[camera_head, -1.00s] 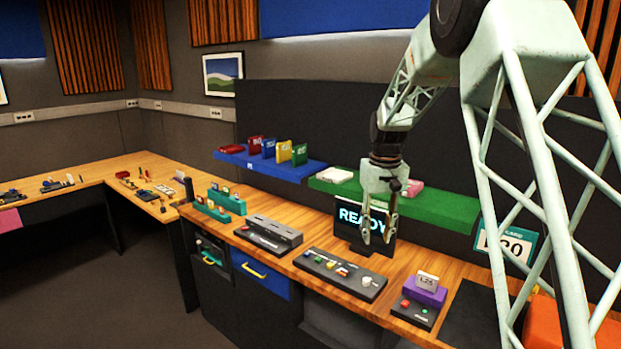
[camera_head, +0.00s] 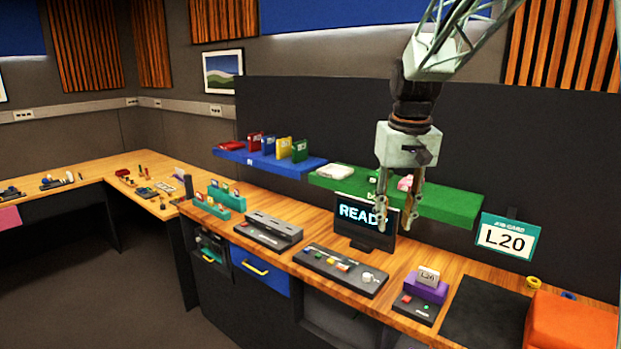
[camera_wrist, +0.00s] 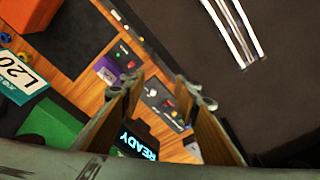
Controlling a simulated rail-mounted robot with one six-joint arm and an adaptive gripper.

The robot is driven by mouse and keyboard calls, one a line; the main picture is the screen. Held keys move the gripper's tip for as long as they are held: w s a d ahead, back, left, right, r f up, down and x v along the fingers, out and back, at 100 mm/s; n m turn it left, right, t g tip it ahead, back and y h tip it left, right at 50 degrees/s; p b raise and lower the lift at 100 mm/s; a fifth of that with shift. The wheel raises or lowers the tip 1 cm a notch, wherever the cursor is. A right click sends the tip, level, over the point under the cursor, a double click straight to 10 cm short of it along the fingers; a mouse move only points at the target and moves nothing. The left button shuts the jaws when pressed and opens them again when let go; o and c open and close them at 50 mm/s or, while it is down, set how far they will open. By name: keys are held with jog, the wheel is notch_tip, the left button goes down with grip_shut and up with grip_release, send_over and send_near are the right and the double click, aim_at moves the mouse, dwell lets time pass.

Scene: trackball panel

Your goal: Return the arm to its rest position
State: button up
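My gripper (camera_head: 396,212) hangs in the air in the head view, fingers pointing down, in front of the green shelf and the right part of the READY monitor (camera_head: 362,222). Its two fingers are apart with nothing between them. In the wrist view my gripper (camera_wrist: 170,92) also shows spread fingers and no held object. My pale green lattice arm reaches in from the top right of the head view.
Below lie a button panel (camera_head: 341,271), a purple card stand (camera_head: 427,290) and a black mat (camera_head: 484,316). An orange block (camera_head: 572,334) is at right. Blue (camera_head: 270,163) and green (camera_head: 452,209) shelves hold cases. An L20 card sign (camera_head: 508,238) hangs right.

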jog(key=s+r+b, duration=0.2)
jog(key=s+r, duration=0.2)
jog(key=s, duration=0.9)
jog(key=s+f+t+b, duration=0.1)
jog(key=s+f, duration=0.1)
jog(key=s, duration=1.3)
jog(key=s+f+t+b, duration=0.1)
jog(key=s+f+b, duration=0.1)
jog(key=s, duration=1.4)
jog(key=shift+s+f+m, duration=0.2)
jog(key=shift+f+m, duration=0.2)
jog(key=shift+f, duration=0.15)
jog(key=shift+d, duration=0.15)
